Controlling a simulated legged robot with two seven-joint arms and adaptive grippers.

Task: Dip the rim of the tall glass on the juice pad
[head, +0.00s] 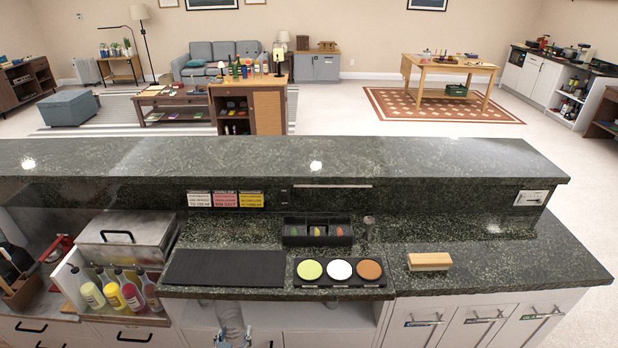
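A black tray (340,282) with three round pads stands at the front edge of the dark stone counter. Its pads are yellow-green (310,270), white (340,270) and brown (369,270); no readable label tells which is the juice pad, though the yellow-green one looks most like it. A small grey cup-like thing (369,227) stands behind the pads, too small to identify. At the bottom edge, what looks like the tips of my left gripper (232,341) show, below the counter and away from the pads. My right gripper is out of view.
A black mat (226,268) lies left of the pads, clear on top. A black garnish box (317,231) stands behind them. A wooden block (429,261) lies to the right. Several bottles (113,296) stand in a rack at left. The raised bar ledge (430,163) runs behind.

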